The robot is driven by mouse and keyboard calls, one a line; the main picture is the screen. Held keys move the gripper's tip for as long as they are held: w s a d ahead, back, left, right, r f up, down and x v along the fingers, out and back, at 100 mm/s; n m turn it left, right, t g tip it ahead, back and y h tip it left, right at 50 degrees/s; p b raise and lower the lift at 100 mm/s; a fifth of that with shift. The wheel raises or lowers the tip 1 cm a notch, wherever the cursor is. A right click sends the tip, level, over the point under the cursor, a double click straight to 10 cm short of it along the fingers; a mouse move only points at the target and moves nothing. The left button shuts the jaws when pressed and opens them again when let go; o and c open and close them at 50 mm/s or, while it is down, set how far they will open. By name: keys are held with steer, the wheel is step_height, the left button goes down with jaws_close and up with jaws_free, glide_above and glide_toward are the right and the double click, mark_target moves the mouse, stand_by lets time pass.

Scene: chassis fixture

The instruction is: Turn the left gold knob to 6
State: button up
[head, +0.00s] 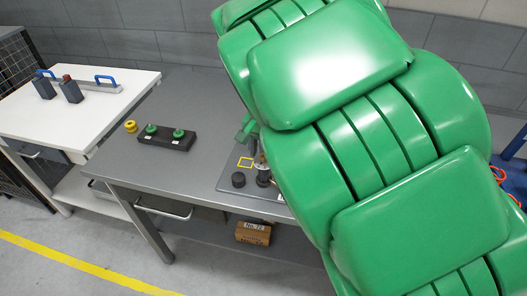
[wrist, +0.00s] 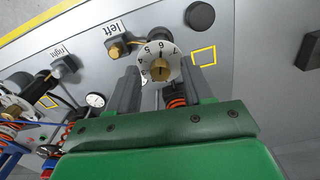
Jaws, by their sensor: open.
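In the wrist view, the left gold knob (wrist: 160,69) sits at the centre of a white dial (wrist: 147,59) with the figures 4, 5, 6 and 7 readable. I cannot tell exactly which figure the knob points to. My gripper (wrist: 167,65) is open, its dark fingers on either side of the dial, with the knob between them. Contact with the knob cannot be made out. A tag reading "left" (wrist: 114,27) stands beside the dial.
In the wrist view, a second gold knob (wrist: 11,113), a small gauge (wrist: 95,100), a "right" tag (wrist: 56,52) and a black round cap (wrist: 200,16) are nearby. In the head view, a black button box (head: 151,141) stands on the grey bench (head: 125,165), beside a white table (head: 105,103).

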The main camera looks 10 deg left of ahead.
mark_target(264, 156)
step_height(264, 156, up, 7)
steer(key=shift+r, duration=0.1)
stand_by(0.3)
steer(key=s+d+r+n+h, duration=0.15)
steer(key=s+d, duration=0.35)
steer(key=d, duration=1.4)
steer(key=s+d+n+h, duration=0.1)
steer(key=s+d+n, duration=0.25)
steer(key=d, duration=1.45)
steer(key=s+d, duration=0.3)
steer(key=s, duration=0.4)
steer(key=s+a+f+m+g+y, duration=0.1)
steer(key=s+a+f+m+y, duration=0.1)
steer(key=s+a, duration=1)
steer(key=shift+m+g, duration=0.4)
steer(key=shift+m, duration=0.4)
steer(key=shift+s+y, duration=0.1)
steer(key=shift+y, duration=0.15)
